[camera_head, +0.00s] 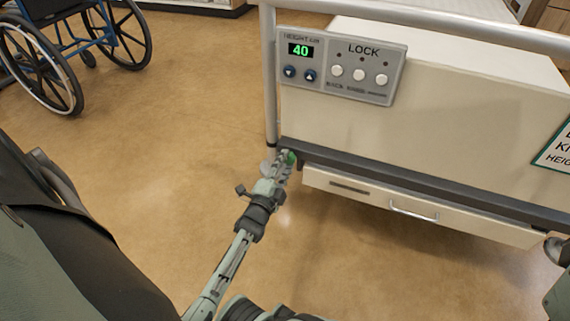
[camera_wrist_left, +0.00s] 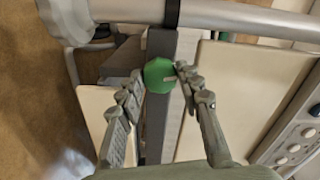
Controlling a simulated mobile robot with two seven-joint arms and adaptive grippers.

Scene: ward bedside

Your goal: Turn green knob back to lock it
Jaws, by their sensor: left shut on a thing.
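The green knob (camera_wrist_left: 158,75) sits at the end of the bed's grey frame bar, and in the head view it shows (camera_head: 291,157) at the bar's left corner, partly covered by my gripper. My left gripper (camera_wrist_left: 160,78) has one finger on each side of the knob and is shut on it. It also shows in the head view (camera_head: 283,160), reaching up from below. A pale mark lies on the knob's face, pointing to the right in the left wrist view.
A control panel (camera_head: 340,65) reading 40, with buttons and the word LOCK, hangs on the bed's end board (camera_head: 430,125). A drawer (camera_head: 415,211) is below the grey bar (camera_head: 430,184). A wheelchair (camera_head: 75,45) stands at the upper left. The floor left of the bed is clear.

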